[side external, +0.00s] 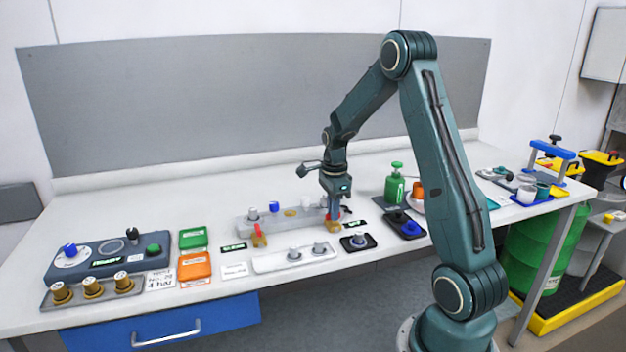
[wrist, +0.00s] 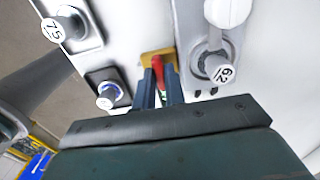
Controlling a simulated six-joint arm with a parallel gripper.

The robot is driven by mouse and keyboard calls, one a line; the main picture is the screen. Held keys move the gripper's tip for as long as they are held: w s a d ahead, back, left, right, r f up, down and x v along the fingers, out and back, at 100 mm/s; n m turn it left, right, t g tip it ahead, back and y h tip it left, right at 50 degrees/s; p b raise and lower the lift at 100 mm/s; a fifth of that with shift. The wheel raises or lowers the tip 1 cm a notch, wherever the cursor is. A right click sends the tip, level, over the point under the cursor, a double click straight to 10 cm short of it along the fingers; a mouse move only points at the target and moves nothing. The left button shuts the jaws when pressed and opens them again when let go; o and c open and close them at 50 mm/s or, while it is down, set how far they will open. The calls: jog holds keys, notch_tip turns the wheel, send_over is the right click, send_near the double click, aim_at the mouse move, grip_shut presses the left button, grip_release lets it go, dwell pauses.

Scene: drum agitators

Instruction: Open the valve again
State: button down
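Two brass valves with red handles stand at the front of a grey manifold block (side external: 275,221) in the side view. The left valve (side external: 259,237) has its red handle raised and is free of my gripper. My gripper (side external: 334,213) points down at the right valve (side external: 333,227), its blue fingers around that red handle. In the wrist view, the red handle (wrist: 158,68) shows between the fingertips of my gripper (wrist: 158,82), with the yellow valve body (wrist: 147,57) just beyond. The fingers look close against the handle, and they hide its lower part.
A pale tray with grey knobs (side external: 310,260) lies in front of the manifold. A dark box with a blue-ringed knob (side external: 358,242) stands close to the right valve. A green bottle (side external: 395,185) stands behind, to the right. A control panel (side external: 108,256) sits at the left.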

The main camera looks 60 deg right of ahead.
jog(key=shift+n, duration=0.3)
jog(key=n, duration=0.9)
jog(key=shift+n, duration=0.3)
jog(key=n, duration=0.3)
jog(key=shift+n, duration=0.3)
jog(key=n, duration=0.4)
dwell(0.3)
jog(key=c, duration=1.7)
grip_release()
jog(key=shift+c, duration=0.2)
jog(key=shift+r, duration=0.1)
